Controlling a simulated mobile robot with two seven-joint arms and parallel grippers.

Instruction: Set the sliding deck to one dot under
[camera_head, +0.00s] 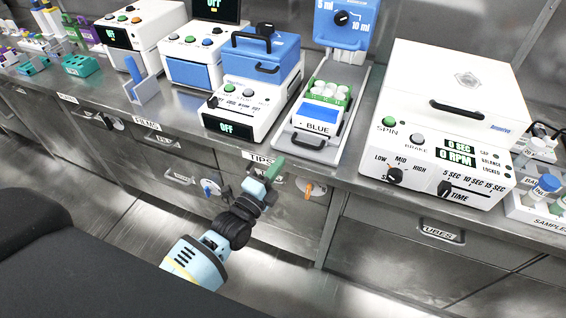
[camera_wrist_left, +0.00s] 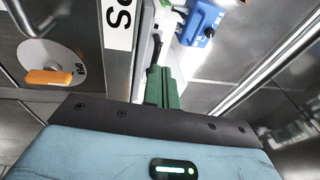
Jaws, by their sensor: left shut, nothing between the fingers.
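The sliding deck (camera_head: 295,150) is a grey tray under the blue dispenser head (camera_head: 342,22), which has a volume dial. It carries a box with a blue front labelled BLUE (camera_head: 318,119) and white-capped tubes in a green rack. A dark handle (camera_head: 308,141) is at the near end. No dot marks can be made out on the deck. My left gripper (camera_head: 274,169) is shut and empty, below and left of the deck's near end, by the drawer front. Its green fingers (camera_wrist_left: 162,88) show together in the left wrist view. My right gripper is not in view.
The centrifuge (camera_head: 450,100) stands right of the deck, and a blue-lidded machine (camera_head: 248,95) stands left. Below the bench edge are a TIPS drawer, an orange lever (camera_head: 309,190) and a blue lever (camera_head: 207,187). The orange lever (camera_wrist_left: 48,77) shows in the wrist view.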

